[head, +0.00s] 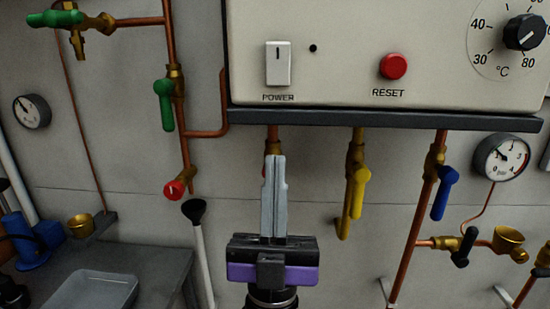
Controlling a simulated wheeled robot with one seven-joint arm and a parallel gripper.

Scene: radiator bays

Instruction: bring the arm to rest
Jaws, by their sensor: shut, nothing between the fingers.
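My gripper (274,160) is in the lower middle of the head view, its grey fingers pointing up and pressed together with nothing between them. Its purple and black body sits below the fingers. The fingertips appear a little below the white boiler panel (340,70), in front of a copper pipe. I cannot tell how far they are from the pipe or the wall.
Yellow (357,190) and blue (444,192) valve levers hang right of my gripper. A green lever (164,104) and red knob (174,190) are left. A black-topped white rod (200,245) stands close left. A grey tray (92,289) lies lower left.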

